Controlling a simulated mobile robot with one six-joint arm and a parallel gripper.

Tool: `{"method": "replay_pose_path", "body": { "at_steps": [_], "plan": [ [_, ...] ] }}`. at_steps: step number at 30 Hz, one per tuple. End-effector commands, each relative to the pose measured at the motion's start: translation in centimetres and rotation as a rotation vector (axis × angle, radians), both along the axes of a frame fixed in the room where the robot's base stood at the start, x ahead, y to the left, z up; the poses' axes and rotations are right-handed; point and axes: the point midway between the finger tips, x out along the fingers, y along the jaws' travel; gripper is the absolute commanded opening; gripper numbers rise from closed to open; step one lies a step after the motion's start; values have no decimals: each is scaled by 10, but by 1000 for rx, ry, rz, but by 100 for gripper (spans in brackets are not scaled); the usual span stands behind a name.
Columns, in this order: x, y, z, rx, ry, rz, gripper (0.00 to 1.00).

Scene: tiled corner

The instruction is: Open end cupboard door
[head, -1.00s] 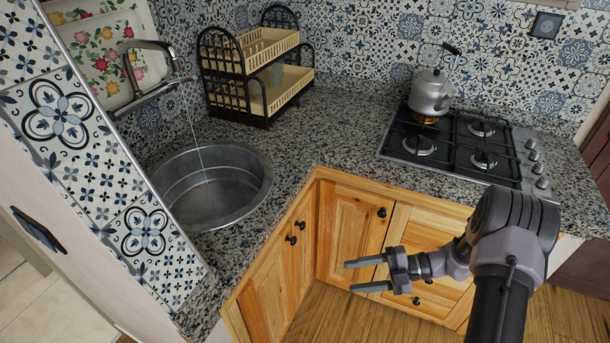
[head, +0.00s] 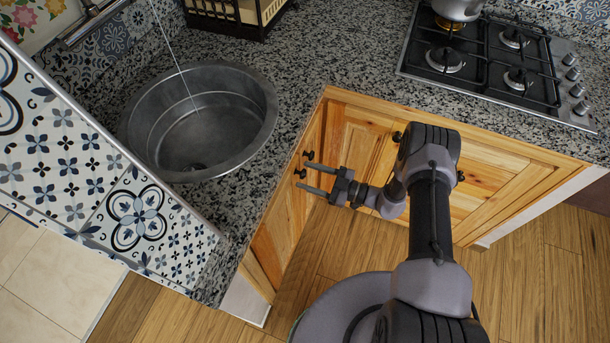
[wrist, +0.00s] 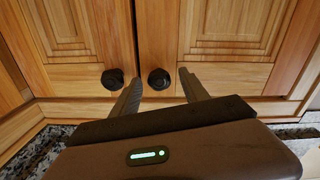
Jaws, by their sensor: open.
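The left wooden cupboard has two shut doors with dark round knobs side by side. The near end door (head: 272,238) shows at the left in the head view and on the right in the wrist view (wrist: 232,30). Its knob (wrist: 159,78) appears between my fingertips in the wrist view. The other door's knob (wrist: 112,79) is outside the left finger. My gripper (head: 302,174) is open and empty, its fingers pointing at the knobs. I cannot tell whether a finger touches the knob. The doors are partly hidden by my gripper in the head view.
A granite counter (head: 345,50) with a round sink (head: 205,150) overhangs the doors. A tiled partition (head: 110,190) stands at the left. More cupboard doors (head: 490,180) and a gas hob (head: 480,60) are at the right. The wooden floor (head: 300,265) before the end door is clear.

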Motion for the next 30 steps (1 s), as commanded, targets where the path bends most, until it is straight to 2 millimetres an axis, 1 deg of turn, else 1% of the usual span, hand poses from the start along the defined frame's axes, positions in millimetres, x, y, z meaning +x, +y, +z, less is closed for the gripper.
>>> {"method": "replay_pose_path", "body": {
  "at_steps": [1,5,13,14,15,17,18,20,21,30],
  "plan": [
    [1,5,-1,1,0,2,53],
    [4,13,0,0,0,1,53],
    [5,14,1,0,-1,0,53],
    [5,14,1,0,-1,0,47],
    [5,14,1,-1,-1,1,39],
    [5,14,1,-1,-1,1,27],
    [5,14,1,-1,-1,1,19],
    [5,14,1,-1,-1,1,8],
    [5,14,1,-1,-1,1,0],
    [4,14,0,-1,-1,1,0]
  ]
}}
